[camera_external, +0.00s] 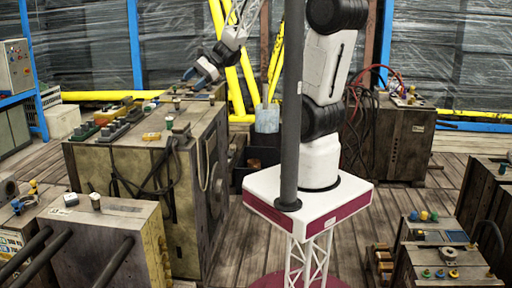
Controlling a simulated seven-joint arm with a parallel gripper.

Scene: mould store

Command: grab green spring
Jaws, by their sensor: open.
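My gripper (193,80) is at the upper middle-left, pointing down and to the left. It is open, with nothing visible between its fingers. It is above the far right part of the top of a large worn box (150,190). A small green piece (105,131) lies on this box top at the left, among several small parts. It is too small to tell whether it is the green spring. My gripper is to its right and higher, well apart from it.
An orange-yellow piece (151,136) and a dark knob (177,102) are also on the box top. A black cable (150,188) hangs down its front. Yellow poles (236,85) stand close behind my gripper. Another crate (440,268) at the lower right carries small coloured knobs.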

